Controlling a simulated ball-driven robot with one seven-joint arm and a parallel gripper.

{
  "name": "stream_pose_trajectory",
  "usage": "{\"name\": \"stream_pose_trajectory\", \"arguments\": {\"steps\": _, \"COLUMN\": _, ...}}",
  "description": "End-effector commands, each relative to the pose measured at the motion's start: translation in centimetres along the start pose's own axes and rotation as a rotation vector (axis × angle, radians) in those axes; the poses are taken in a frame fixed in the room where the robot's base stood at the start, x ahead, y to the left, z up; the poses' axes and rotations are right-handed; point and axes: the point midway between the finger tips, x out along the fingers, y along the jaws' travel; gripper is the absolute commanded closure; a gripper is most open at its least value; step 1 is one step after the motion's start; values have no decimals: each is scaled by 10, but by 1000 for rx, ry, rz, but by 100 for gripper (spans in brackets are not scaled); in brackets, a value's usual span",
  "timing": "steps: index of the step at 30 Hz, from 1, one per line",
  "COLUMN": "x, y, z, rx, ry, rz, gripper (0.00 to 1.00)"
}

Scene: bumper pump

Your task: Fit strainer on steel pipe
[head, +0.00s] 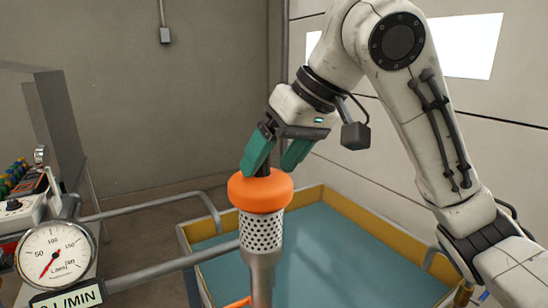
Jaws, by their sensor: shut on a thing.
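The strainer (261,230) is a perforated silver cylinder with a thick orange ring (260,195) on top. It stands upright at the picture's centre. Below its holes, a grey metal part narrows to a vertical steel pipe (262,286); I cannot tell where the strainer ends and the pipe begins, or whether they are seated together. My gripper (267,164) comes down from above with two green fingers just over the orange ring. It is shut on a dark stem at the strainer's top; the fingers partly hide the grip.
A basin with yellow rims (376,232) and a blue floor (340,262) lies behind and right. A dial gauge (56,253) with a display stands at the lower left. Grey pipes (160,272) run from there towards the strainer. An orange piece (238,302) shows at the bottom edge.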

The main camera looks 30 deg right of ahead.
Motion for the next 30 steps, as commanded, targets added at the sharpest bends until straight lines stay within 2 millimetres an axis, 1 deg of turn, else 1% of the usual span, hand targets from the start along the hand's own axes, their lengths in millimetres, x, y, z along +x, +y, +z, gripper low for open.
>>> {"name": "stream_pose_trajectory", "arguments": {"steps": 1, "x": 3, "y": -2, "z": 2, "rx": -1, "ry": -9, "rz": -7, "gripper": 93}}
{"name": "stream_pose_trajectory", "arguments": {"steps": 7, "x": 4, "y": -2, "z": 3, "rx": -1, "ry": -14, "rz": -9, "gripper": 93}}
{"name": "stream_pose_trajectory", "arguments": {"steps": 8, "x": 4, "y": -2, "z": 3, "rx": -1, "ry": -15, "rz": -10, "gripper": 24}}
{"name": "stream_pose_trajectory", "arguments": {"steps": 15, "x": 5, "y": -2, "z": 3, "rx": -3, "ry": -16, "rz": -7, "gripper": 1}}
{"name": "stream_pose_trajectory", "arguments": {"steps": 16, "x": 4, "y": -2, "z": 3, "rx": -3, "ry": -16, "rz": -7, "gripper": 0}}
{"name": "stream_pose_trajectory", "arguments": {"steps": 30, "x": 3, "y": -2, "z": 2, "rx": -2, "ry": -12, "rz": -6, "gripper": 0}}
